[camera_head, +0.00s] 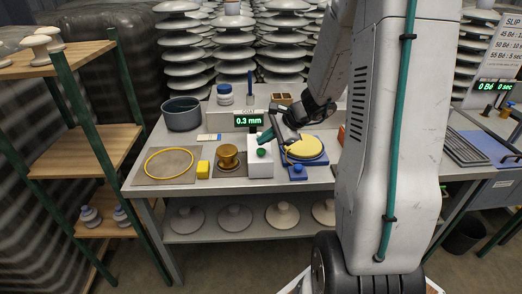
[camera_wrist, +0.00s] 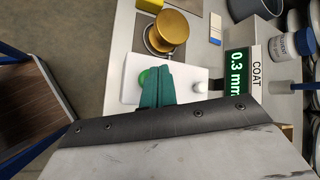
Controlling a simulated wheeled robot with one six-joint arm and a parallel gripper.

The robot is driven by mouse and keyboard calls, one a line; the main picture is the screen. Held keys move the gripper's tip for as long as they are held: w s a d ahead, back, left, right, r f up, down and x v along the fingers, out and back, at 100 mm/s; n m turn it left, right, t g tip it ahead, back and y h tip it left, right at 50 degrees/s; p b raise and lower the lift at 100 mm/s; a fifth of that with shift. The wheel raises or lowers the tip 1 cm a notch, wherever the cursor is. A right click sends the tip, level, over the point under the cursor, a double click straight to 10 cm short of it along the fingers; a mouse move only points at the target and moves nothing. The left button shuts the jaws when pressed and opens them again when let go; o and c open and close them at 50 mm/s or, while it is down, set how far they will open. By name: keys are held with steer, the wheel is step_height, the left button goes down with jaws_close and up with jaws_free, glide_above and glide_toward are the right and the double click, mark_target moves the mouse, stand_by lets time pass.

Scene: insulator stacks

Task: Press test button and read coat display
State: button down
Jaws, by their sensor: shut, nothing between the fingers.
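The coat display (camera_head: 248,121) is lit green and reads 0.3 mm; it also shows in the wrist view (camera_wrist: 236,72) beside a COAT label. My gripper (camera_head: 265,138) has teal fingers, shut and empty, just above and behind the button in the head view. A gold spool-shaped insulator (camera_head: 228,157) stands left of the box.
A yellow sponge-like block (camera_head: 203,169), a yellow ring (camera_head: 169,163) on a mat and a grey pot (camera_head: 182,113) lie to the left. A yellow disc on a blue base (camera_head: 304,148) is close on the right. A wooden shelf (camera_head: 105,150) stands at far left.

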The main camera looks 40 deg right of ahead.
mark_target(264, 150)
steer(key=shift+r, duration=2.35)
steer(key=s+a+r+n+g+h, duration=0.2)
steer(key=s+a+r+n, duration=0.1)
steer(key=s+a+n, duration=0.3)
steer(key=s+a+r+n+g+h, duration=0.1)
steer(key=s+a+r+n+g, duration=0.1)
steer(key=s+a+r+n, duration=0.2)
steer(key=s+a+r+n+g+h, duration=0.1)
steer(key=s+a+n, duration=0.6)
steer(key=s, duration=0.9)
step_height(264, 150, up, 3)
steer(key=shift+s+a+f+n+g+h, duration=0.2)
steer(key=shift+a+n+g+h, duration=0.15)
steer(key=shift+n+h, duration=0.65)
steer(key=shift+d, duration=0.1)
